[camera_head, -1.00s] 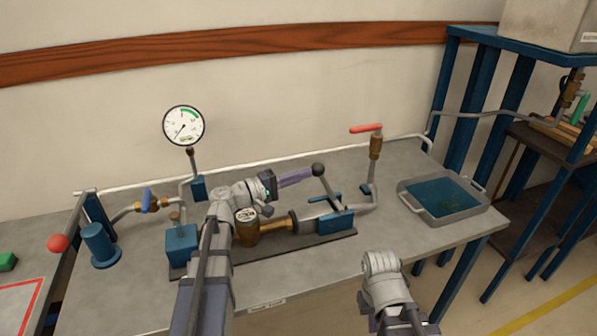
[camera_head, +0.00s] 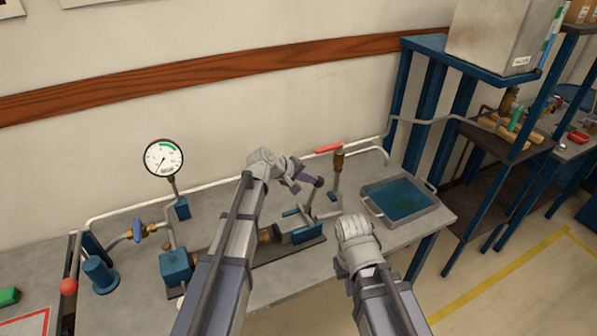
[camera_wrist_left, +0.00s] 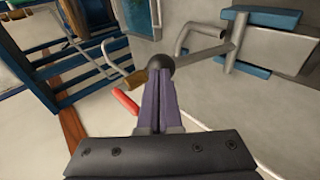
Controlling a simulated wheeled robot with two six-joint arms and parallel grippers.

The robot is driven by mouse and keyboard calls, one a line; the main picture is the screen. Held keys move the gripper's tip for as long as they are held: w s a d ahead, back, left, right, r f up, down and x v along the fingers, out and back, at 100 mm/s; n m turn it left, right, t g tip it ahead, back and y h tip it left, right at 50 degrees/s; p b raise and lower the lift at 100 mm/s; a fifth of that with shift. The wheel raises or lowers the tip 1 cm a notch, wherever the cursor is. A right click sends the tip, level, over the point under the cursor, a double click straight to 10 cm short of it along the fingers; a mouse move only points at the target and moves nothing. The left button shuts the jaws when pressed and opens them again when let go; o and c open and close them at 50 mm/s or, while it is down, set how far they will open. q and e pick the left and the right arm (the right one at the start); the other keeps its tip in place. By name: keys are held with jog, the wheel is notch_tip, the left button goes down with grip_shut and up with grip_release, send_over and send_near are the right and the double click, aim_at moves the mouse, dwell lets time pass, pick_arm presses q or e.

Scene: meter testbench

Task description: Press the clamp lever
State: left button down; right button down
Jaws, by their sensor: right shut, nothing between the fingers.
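The clamp lever (camera_head: 309,198) is a grey bar with a dark ball knob (camera_head: 319,182) at its tip. It stands steeply above the clamp's blue base on the bench and leans a little right. My left gripper (camera_head: 312,179) has its purple fingers closed together, with the tips at the knob. In the left wrist view the knob (camera_wrist_left: 160,66) sits just beyond the fingertips, not between them; I cannot tell whether they touch. My right gripper (camera_head: 352,228) is in front of the bench's near edge, apart from everything; its fingers are hardly visible.
A red-handled valve (camera_head: 338,160) stands just right of the lever. A grey tray (camera_head: 386,221) with blue-green liquid is farther right. A gauge (camera_head: 163,157) and a blue-handled valve (camera_head: 137,230) are at left. My left arm hides part of the brass meter and bench.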

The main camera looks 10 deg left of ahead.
aim_at(320, 180)
pick_arm(q)
jog(key=shift+w+d+r+g+y, duration=0.15)
jog(key=shift+w+d+g+y, duration=0.15)
jog(key=shift+w+d+y, duration=0.2)
jog(key=shift+w+d+f+p, duration=0.15)
jog(key=shift+d+f+p, duration=0.05)
jog(key=shift+d+p, duration=0.1)
jog(key=shift+w+d+f, duration=0.3)
jog(key=shift+w+d, duration=0.05)
jog(key=shift+d, duration=0.4)
pick_arm(e)
jog(key=shift+s+a+r, duration=0.1)
jog(key=shift+r, duration=0.4)
pick_arm(q)
jog(key=shift+d+b, duration=0.1)
jog(key=shift+b, duration=0.2)
jog(key=shift+r, duration=0.2)
pick_arm(e)
jog(key=shift+r, duration=0.15)
